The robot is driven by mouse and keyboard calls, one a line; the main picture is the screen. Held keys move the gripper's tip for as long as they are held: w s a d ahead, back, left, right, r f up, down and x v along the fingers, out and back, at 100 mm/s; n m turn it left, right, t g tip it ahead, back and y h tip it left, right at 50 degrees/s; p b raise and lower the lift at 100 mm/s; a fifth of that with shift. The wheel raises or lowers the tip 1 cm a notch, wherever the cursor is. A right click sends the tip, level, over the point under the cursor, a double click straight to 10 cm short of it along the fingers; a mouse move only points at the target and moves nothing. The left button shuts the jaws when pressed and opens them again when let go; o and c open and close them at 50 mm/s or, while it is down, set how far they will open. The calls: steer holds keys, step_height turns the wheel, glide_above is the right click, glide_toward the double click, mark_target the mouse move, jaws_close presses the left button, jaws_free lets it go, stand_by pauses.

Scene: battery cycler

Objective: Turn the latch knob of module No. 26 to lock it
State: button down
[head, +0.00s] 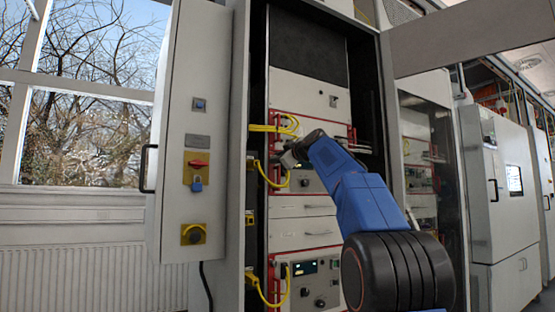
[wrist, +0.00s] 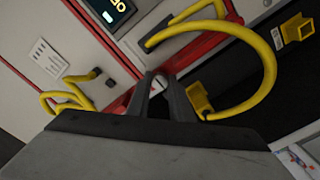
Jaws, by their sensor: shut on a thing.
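In the wrist view my gripper (wrist: 156,90) is shut on a small latch knob (wrist: 158,84), with its pale, slotted face showing between the fingertips. The knob sits by the red-edged border of a module front (wrist: 85,42). I cannot read a number on this module, and the knob's exact angle is hard to tell. In the head view my gripper (head: 284,158) reaches the left side of a module in the middle of the rack, and my arm hides much of that module.
Yellow cables (wrist: 268,75) loop close beside my fingers, ending at a yellow connector (wrist: 200,98). A lit display (wrist: 110,10) is above. In the head view, the open cabinet door (head: 197,110) stands left and more modules (head: 306,276) sit below.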

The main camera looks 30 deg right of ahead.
steer(key=m, duration=1.7)
steer(key=shift+m, duration=0.4)
stand_by(0.4)
steer(key=c, duration=1.6)
jaws_free()
